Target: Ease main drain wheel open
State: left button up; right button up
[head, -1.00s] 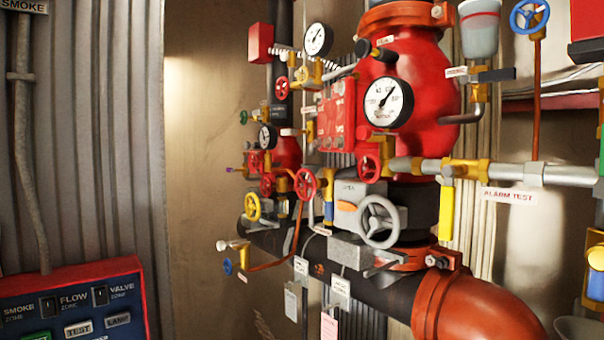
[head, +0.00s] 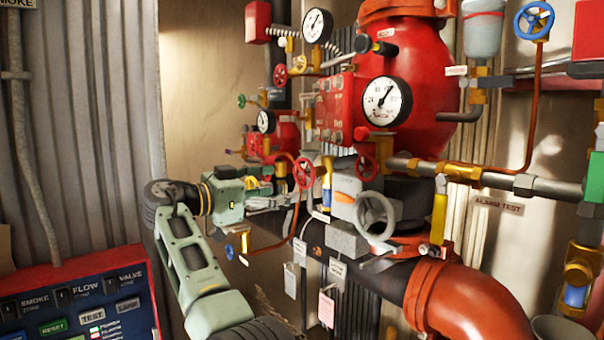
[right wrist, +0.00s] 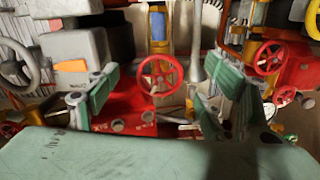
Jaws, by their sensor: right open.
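A red handwheel (head: 304,173) stands on the pipework left of the big gauge. A red wheel (right wrist: 160,76) shows between my finger pads in the right wrist view and appears to be the same one. My right gripper (head: 284,197) reaches in from the left, pointing right, with its tips close to that wheel. In the right wrist view my right gripper (right wrist: 152,95) is open, one finger on each side of the wheel; I cannot tell whether they touch it. I can read no main drain label. My left gripper is not in view.
A grey handwheel (head: 376,217) sits to the right, with another red wheel (head: 366,168) above it. A small blue wheel (head: 229,251) is below my gripper. Hanging tags (head: 326,309) and an orange pipe (head: 470,300) lie lower. A control panel (head: 80,300) is at lower left.

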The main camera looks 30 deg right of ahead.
aim_at(302, 174)
jog(key=shift+m, duration=0.3)
jog(key=d+r+p, duration=0.1)
jog(key=d, duration=0.1)
jog(key=d+r+p, duration=0.1)
jog(key=d, duration=0.1)
jog(key=d+p, duration=0.1)
jog(key=d, duration=0.1)
jog(key=shift+w+d+r, duration=0.1)
jog(key=shift+r, duration=0.3)
jog(key=shift+d+f+p, duration=0.1)
jog(key=shift+d+p, duration=0.35)
jog(key=shift+d, duration=0.1)
jog(key=shift+a, duration=0.1)
jog(key=shift+c, duration=0.8)
jog(key=c, duration=1)
